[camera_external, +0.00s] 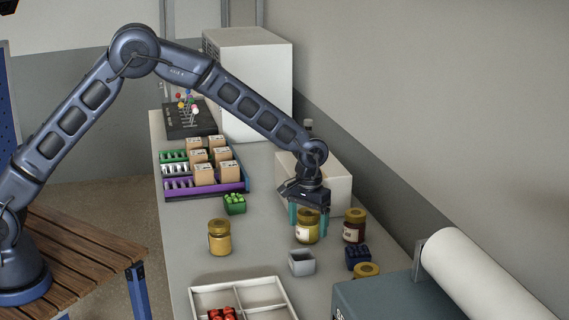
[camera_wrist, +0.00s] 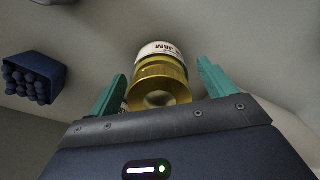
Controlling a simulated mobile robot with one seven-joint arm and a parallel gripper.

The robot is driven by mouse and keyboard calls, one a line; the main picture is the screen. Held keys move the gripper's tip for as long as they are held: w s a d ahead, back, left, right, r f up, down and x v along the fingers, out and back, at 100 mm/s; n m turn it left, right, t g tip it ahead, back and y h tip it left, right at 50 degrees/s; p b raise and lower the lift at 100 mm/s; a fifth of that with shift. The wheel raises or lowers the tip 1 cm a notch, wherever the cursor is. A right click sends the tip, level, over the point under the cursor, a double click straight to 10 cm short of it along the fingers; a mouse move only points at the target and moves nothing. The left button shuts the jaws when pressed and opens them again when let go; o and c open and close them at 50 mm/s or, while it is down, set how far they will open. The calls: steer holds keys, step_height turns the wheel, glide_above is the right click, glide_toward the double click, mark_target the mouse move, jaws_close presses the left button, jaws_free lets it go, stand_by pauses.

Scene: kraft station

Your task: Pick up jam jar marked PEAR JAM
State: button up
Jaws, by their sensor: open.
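A jar with a gold lid and pale yellow contents (camera_external: 307,233) stands upright on the bench, and my open gripper (camera_external: 309,219) is above it with its teal fingers down around its upper part. In the wrist view, this jar (camera_wrist: 162,75) lies between the two spread fingers of my gripper (camera_wrist: 162,70), with gaps at both sides. Its white label shows "JAM"; the fruit word is not readable. Other gold-lidded jars are a yellow one (camera_external: 219,240) to the left, a dark one (camera_external: 354,227) close on the right, and one partly hidden (camera_external: 367,270) at the front right.
A small grey box (camera_external: 302,264) stands just in front of the jar, and a dark blue berry basket (camera_external: 357,257) to its right. A green basket (camera_external: 234,204), a divided white tray (camera_external: 285,297) and a white box (camera_external: 340,187) are nearby. The bench between the left jar and gripper is clear.

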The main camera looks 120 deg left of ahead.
steer(key=c, duration=1.3)
steer(key=shift+r, duration=0.1)
